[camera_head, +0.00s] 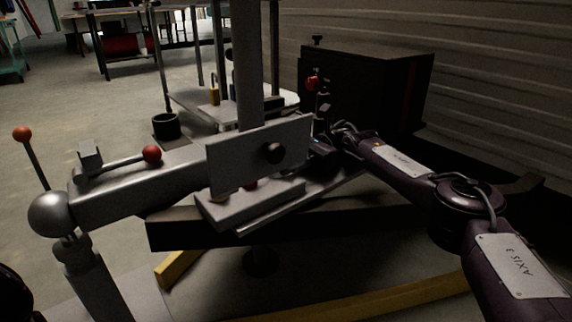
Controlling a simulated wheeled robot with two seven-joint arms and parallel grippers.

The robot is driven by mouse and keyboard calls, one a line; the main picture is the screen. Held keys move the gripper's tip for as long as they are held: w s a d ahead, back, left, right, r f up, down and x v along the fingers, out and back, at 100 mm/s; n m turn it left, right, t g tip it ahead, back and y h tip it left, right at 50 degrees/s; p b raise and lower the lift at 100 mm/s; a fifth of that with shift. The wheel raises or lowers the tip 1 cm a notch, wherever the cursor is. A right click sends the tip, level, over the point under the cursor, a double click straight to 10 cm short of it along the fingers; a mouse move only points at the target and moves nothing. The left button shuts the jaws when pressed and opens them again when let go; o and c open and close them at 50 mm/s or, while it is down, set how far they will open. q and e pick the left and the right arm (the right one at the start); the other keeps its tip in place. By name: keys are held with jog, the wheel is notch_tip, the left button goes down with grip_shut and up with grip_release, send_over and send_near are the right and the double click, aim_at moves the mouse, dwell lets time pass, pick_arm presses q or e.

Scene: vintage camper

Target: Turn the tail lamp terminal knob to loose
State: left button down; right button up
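A grey upright plate (225,165) with a round black knob (272,152) stands in the middle of the view, above the trailer tongue. I cannot tell whether this knob is the tail lamp terminal knob, and no label is readable. My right arm comes in from the right, and my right gripper (322,147) is just right of the plate, near its right edge. The gripper is small, dark and partly hidden, so I cannot see its fingers clearly or whether it touches anything. My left gripper is not in view.
A silver coupler (140,190) with a ball (48,214) and red-tipped levers is at the left. A dark box (365,90) stands behind my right gripper, before the ribbed camper wall (490,60). A red knob (312,83) shows by the box. Open floor lies at the far left.

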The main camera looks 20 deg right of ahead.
jog(key=shift+g, duration=0.3)
jog(key=o, duration=1)
jog(key=shift+a, duration=0.1)
